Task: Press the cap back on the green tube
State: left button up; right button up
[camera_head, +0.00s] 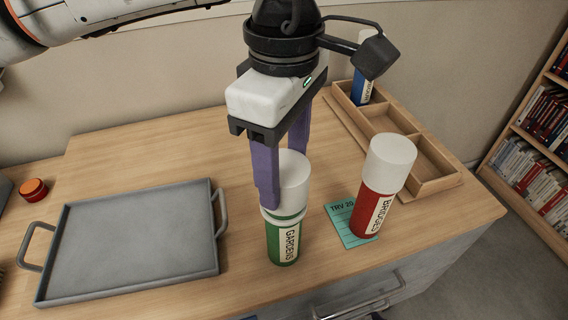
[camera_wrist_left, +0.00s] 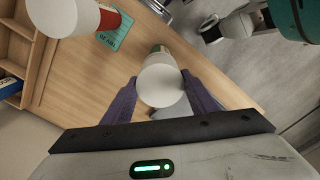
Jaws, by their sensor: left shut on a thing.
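The green tube (camera_head: 283,243), labelled GARDENS, stands upright near the table's front edge. Its white cap (camera_head: 291,178) is above it, between the purple fingers of my left gripper (camera_head: 274,192). The cap is at the top of the tube, with a white and green band at the joint; I cannot tell whether it is fully seated. In the left wrist view the cap (camera_wrist_left: 160,84) shows end-on between the fingertips and hides most of the tube. My left gripper is shut on the cap. My right gripper is in neither view.
A red tube (camera_head: 368,212) with a white cap stands on a teal card (camera_head: 343,226) close by on the right. A wooden divided tray (camera_head: 437,184) behind holds a blue tube (camera_head: 361,86). A grey tray (camera_head: 134,243) lies left, near an orange-red round object (camera_head: 34,189).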

pick_arm(q)
jog(key=shift+f+b, duration=0.95)
jog(key=shift+f, duration=0.1)
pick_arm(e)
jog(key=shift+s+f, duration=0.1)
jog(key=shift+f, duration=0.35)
pick_arm(q)
jog(key=o, duration=1.1)
jog(key=shift+o, duration=0.4)
jog(key=shift+o, duration=1.1)
jog(key=shift+r, duration=0.1)
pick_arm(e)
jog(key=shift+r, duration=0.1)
pick_arm(q)
jog(key=shift+w+r+p, duration=0.15)
jog(key=shift+r+p, duration=0.95)
jog(key=shift+r, duration=0.45)
jog(key=shift+w+r+p, duration=0.1)
jog(key=shift+r+p, duration=0.95)
jog(key=shift+r, duration=0.5)
jog(key=shift+r+p, duration=0.85)
jog(key=shift+r, duration=0.5)
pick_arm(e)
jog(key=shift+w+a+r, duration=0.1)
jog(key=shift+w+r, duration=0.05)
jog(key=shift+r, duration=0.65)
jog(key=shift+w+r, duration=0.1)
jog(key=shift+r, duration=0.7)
